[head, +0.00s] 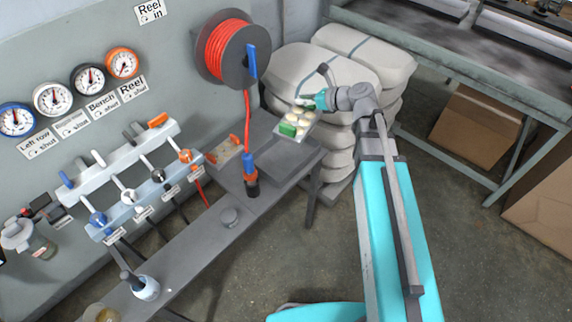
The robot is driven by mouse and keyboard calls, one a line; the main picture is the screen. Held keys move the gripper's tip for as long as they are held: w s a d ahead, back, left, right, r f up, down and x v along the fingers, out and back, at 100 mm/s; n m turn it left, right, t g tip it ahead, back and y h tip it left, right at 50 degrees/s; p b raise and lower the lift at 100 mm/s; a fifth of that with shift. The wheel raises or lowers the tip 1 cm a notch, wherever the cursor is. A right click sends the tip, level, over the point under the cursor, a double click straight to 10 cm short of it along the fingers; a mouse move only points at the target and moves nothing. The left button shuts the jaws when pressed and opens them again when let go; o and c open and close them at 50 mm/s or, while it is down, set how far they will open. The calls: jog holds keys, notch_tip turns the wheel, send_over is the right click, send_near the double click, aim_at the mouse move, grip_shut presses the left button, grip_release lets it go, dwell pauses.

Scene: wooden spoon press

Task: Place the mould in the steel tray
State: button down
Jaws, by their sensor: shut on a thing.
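My gripper (310,101), with a teal body, is at the far end of the bench, in front of the stacked sacks. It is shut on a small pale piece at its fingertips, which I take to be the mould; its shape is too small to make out. Just below the fingertips is a shallow, light-edged tray (281,136), which I take to be the steel tray. I cannot tell whether the held piece touches the tray.
A red hose reel (230,50) hangs on the wall above. Valve levers (130,180) line the left. Sacks (310,72) stand behind my gripper.

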jog(key=s+a+f+n+g+y+b, duration=0.1)
jog(key=s+a+f+n+g+b, duration=0.1)
jog(key=f+b, duration=1.2)
jog(key=shift+s+a+f+b, duration=0.4)
jog(key=shift+s+a+f, duration=0.2)
jog(key=shift+f, duration=0.3)
jog(key=shift+w, duration=0.15)
jog(key=shift+w+a+f+b, duration=0.4)
jog(key=shift+w+f+b, duration=1.1)
jog(key=shift+w, duration=0.65)
jog(key=shift+w+a+f+b, duration=0.45)
jog(key=shift+w+f+b, duration=1.05)
jog(key=shift+w, duration=0.6)
jog(key=shift+w+a+f+b, duration=0.4)
jog(key=shift+w+f+b, duration=1.1)
jog(key=shift+w, duration=0.65)
jog(key=shift+w+a+f+b, duration=0.1)
jog(key=shift+w+f+b, duration=0.3)
jog(key=shift+f+b, duration=1.6)
